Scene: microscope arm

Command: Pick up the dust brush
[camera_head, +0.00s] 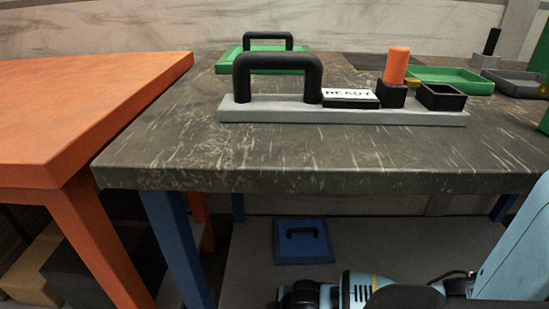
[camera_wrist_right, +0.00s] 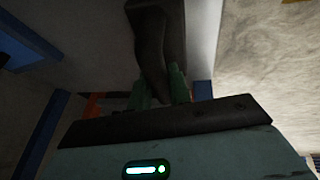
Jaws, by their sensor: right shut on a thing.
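In the right wrist view my right gripper (camera_wrist_right: 161,88) is shut on a dark, brush-shaped thing (camera_wrist_right: 152,42), which I take for the dust brush. Its narrow end lies between the two green fingers, and its wider end reaches the top of the picture. It is dim, so bristles cannot be made out. In the head view part of my right arm shows at the bottom right, low in front of the table; the brush cannot be made out there. My left gripper is in neither view.
The dark table (camera_head: 300,150) bears a grey base (camera_head: 245,113) with a black handle (camera_head: 278,62), a READY plate (camera_head: 350,96), an orange cylinder (camera_head: 397,65) and a black box (camera_head: 441,97). Green trays (camera_head: 450,77) stand behind. An orange table (camera_head: 90,105) stands left. A blue panel (camera_head: 303,240) lies below.

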